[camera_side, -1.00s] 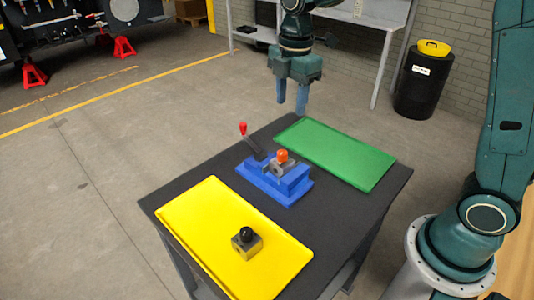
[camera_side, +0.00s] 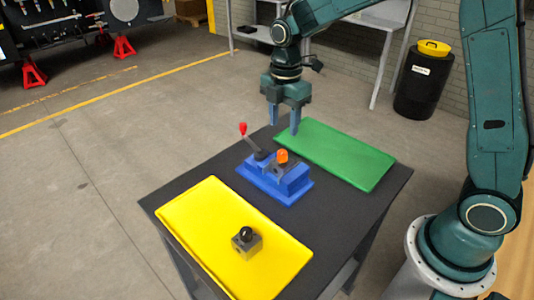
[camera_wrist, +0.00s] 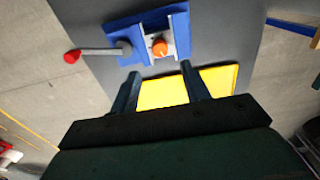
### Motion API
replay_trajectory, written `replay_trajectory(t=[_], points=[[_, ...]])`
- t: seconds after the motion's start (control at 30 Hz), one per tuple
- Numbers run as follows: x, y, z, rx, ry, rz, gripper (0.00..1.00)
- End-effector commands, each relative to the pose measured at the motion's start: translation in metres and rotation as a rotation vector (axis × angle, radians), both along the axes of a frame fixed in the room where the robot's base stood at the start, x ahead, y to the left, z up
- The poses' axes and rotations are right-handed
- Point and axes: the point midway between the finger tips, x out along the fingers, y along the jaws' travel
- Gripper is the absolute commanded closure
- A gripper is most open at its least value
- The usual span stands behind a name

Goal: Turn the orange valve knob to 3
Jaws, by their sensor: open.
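The orange valve knob (camera_side: 282,156) stands on a blue fixture (camera_side: 290,187) in the middle of the dark table. The knob also shows in the wrist view (camera_wrist: 159,47), with a small pale mark on it. I cannot read any number by it. A lever with a red tip (camera_side: 243,128) rises from the left part of the same fixture. My gripper (camera_side: 284,130) is open and empty, pointing down above and behind the fixture, near the green tray's edge. In the wrist view its fingers (camera_wrist: 158,80) are apart and the knob lies beyond their tips.
A yellow tray (camera_side: 190,215) lies at the front left, bearing a grey block with a black ball knob (camera_side: 246,241). A green tray (camera_side: 335,150) lies empty at the back right. Bare dark tabletop (camera_side: 200,165) surrounds the fixture. A black bin (camera_side: 422,80) stands on the floor behind.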

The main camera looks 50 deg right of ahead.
Motion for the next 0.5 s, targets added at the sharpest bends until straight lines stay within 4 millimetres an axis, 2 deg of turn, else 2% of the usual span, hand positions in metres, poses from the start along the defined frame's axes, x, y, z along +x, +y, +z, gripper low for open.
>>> replay_trajectory(t=[0.3, 0.5], points=[[-0.001, 0.0, -0.051, 0.0, 0.003, 0.0, 0.54], [-0.001, 0.0, -0.075, 0.0, 0.003, -0.001, 0.54]])
